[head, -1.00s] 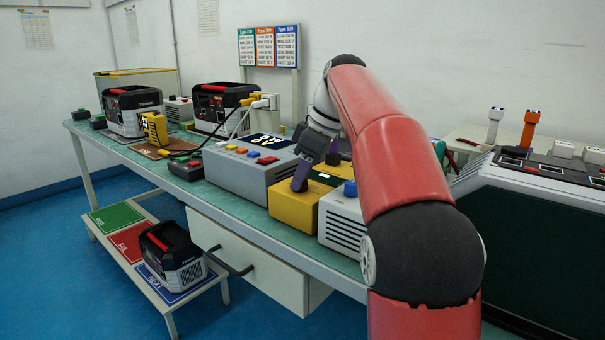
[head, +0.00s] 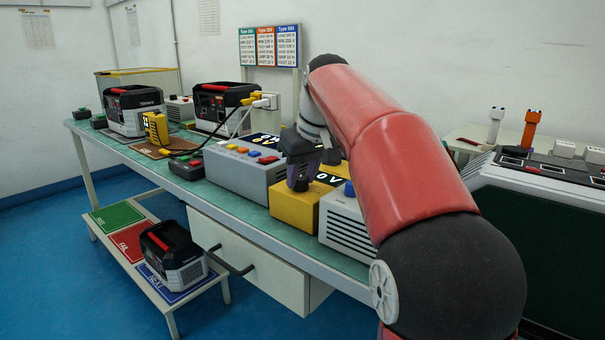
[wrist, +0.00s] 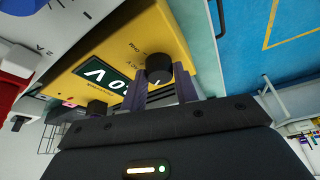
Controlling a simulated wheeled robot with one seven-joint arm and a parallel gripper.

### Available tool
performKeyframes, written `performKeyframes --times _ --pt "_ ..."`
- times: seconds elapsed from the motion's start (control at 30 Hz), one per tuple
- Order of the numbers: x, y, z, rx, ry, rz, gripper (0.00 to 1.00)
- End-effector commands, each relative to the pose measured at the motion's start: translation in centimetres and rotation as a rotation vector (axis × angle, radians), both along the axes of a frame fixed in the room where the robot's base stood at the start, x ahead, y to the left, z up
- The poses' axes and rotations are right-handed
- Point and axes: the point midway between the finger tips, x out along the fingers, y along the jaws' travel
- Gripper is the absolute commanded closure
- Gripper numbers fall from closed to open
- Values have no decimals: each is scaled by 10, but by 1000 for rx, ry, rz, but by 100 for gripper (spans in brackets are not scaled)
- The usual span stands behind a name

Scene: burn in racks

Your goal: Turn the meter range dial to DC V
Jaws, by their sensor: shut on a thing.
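The yellow meter (head: 288,208) stands on the bench between two grey-white units. Its display (wrist: 98,72) shows "0 V", seen inverted in the wrist view. The black range dial (wrist: 159,68) is on the meter's yellow top face, with small lettering beside it that is hard to read. A pale mark shows on the dial's edge nearest my gripper. My gripper (wrist: 160,84) has its two purple fingers on either side of the dial and is shut on it. In the head view my gripper (head: 302,176) is over the meter and hides the dial.
A grey unit with coloured buttons (head: 238,180) stands left of the meter. A white vented unit (head: 340,222) with a blue knob (head: 349,188) stands close on the right. A yellow handheld device (head: 155,127) and black-cased units are farther left. The bench's front edge is near the meter.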

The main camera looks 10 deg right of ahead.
Motion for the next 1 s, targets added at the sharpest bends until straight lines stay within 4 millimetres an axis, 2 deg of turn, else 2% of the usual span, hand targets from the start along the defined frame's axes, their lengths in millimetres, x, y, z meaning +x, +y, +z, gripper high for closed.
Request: performKeyframes --times 0.37,0.87,0.9,1.0 --pt "0 1 0 0 -1 -143 93" --pt "0 1 0 0 0 -160 93" --pt "0 1 0 0 0 -160 66" --pt "0 1 0 0 0 -160 53"
